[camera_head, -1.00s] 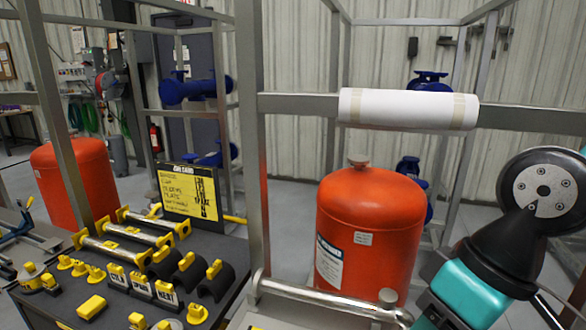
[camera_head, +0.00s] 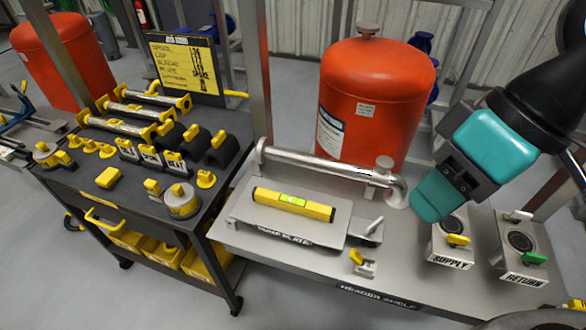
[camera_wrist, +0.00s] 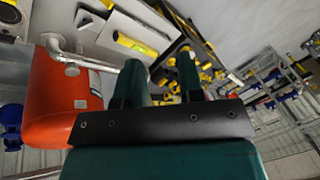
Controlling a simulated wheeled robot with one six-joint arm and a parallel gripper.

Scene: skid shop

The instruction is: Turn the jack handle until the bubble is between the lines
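A yellow spirit level (camera_head: 293,204) with a green vial lies on the grey pump plate (camera_head: 262,228); it also shows in the wrist view (camera_wrist: 135,45). The bubble is too small to place against the lines. A small jack-like fitting with a pale, slanted handle (camera_head: 374,225) sits at the plate's right edge. A small block with a yellow lever (camera_head: 356,257) stands in front of it. My gripper (camera_head: 432,203) is above the shelf, right of the plate and apart from both fittings. In the wrist view its teal fingers (camera_wrist: 160,72) are spread with nothing between them.
A silver pipe (camera_head: 325,165) runs behind the plate, before an orange tank (camera_head: 372,100). Supply (camera_head: 452,240) and return (camera_head: 520,245) valve blocks stand at right on the header shelf (camera_head: 400,285). A dark cart (camera_head: 120,185) with yellow-trimmed parts stands left.

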